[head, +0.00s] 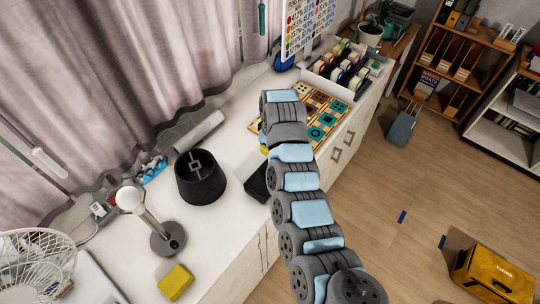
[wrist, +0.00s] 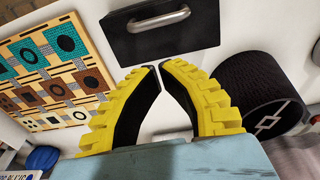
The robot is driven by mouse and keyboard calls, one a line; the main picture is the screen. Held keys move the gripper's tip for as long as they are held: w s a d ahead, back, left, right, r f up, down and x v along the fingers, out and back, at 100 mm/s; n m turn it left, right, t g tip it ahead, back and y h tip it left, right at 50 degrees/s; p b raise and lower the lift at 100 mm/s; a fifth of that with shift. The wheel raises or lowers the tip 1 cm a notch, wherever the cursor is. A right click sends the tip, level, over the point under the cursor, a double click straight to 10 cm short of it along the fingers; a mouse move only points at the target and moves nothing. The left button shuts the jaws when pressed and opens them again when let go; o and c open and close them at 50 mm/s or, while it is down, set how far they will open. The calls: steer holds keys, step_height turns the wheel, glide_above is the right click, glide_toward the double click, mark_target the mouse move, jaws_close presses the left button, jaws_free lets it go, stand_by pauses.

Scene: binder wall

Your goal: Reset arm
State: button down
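My arm reaches over the white cabinet top in the head view. My gripper (wrist: 159,72) has two yellow, toothed fingers with black inner pads, seen in the wrist view. In the head view my gripper is mostly hidden behind the arm's end, with only a bit of yellow showing. A black box with a metal handle (wrist: 160,18) lies just beyond the fingertips in the wrist view.
A patterned board (head: 322,122) lies beyond my arm. A black lampshade-like bin (head: 201,178), a lamp (head: 167,238), a yellow block (head: 175,282) and a fan (head: 36,262) stand on the left. A tape rack (head: 342,68) stands behind. The wooden floor (head: 400,195) is mostly clear at right.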

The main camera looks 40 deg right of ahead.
steer(key=shift+s+d+r+b, duration=0.15)
steer(key=shift+s+r, duration=0.1)
steer(key=shift+r, duration=1)
steer(key=shift+s+a+r+b, duration=0.15)
steer(key=shift+s+r, duration=0.1)
steer(key=shift+r, duration=0.95)
